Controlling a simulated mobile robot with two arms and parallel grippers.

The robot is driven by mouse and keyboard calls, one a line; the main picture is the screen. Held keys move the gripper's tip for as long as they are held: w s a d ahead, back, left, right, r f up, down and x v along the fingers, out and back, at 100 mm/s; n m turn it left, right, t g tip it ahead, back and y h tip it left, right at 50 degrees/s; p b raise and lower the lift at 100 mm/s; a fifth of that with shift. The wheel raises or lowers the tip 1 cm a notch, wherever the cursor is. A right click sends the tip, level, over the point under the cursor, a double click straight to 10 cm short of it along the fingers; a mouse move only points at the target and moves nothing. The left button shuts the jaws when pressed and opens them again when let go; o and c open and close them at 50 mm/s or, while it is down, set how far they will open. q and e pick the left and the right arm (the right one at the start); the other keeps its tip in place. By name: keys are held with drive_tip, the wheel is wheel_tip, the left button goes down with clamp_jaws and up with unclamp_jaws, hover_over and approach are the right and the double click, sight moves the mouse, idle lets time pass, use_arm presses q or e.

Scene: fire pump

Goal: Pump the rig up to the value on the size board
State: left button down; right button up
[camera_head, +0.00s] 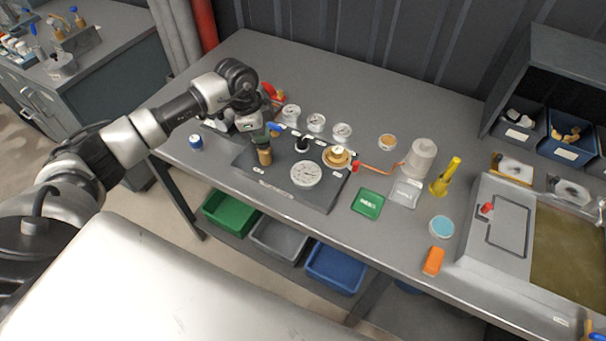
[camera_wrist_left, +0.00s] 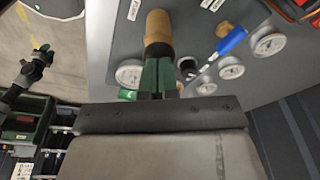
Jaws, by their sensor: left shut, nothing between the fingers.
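The rig is a dark grey panel (camera_head: 262,190) on the bench. It carries a large white dial gauge (camera_head: 305,174), a brass fitting (camera_head: 337,155) and an upright tan handle (camera_head: 265,157). A blue lever (camera_head: 275,127) sits behind the handle and also shows in the left wrist view (camera_wrist_left: 231,41). My left gripper (camera_head: 262,138) is shut and empty, right at the tan handle. In the left wrist view, its green fingers (camera_wrist_left: 159,78) are together with the tan handle (camera_wrist_left: 158,28) just beyond them; I cannot tell whether they touch. The gauge needles and any size board value are unreadable.
Small gauges (camera_head: 316,122) stand behind the panel. An orange hose (camera_head: 377,170) runs right toward a pale cylinder (camera_head: 420,158). A green card (camera_head: 367,203), a yellow funnel-like item (camera_head: 445,178) and an orange block (camera_head: 433,261) lie to the right. The bench's back middle is clear.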

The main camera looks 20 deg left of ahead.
use_arm(q)
drive_tip(key=shift+s+f, duration=0.1)
drive_tip(key=shift+d+p+v, duration=0.2)
drive_tip(key=shift+p+v, duration=0.9)
drive_tip(key=shift+p, duration=0.1)
drive_tip(key=shift+r+p, duration=0.4)
drive_tip(key=shift+r, duration=0.15)
drive_tip(key=shift+r, duration=0.1)
drive_tip(key=d+p+v, duration=0.1)
drive_tip(key=p+v, duration=0.4)
drive_tip(key=v, duration=0.1)
drive_tip(key=shift+w+r+p, duration=0.4)
drive_tip(key=shift+r, duration=0.1)
drive_tip(key=shift+d, duration=0.1)
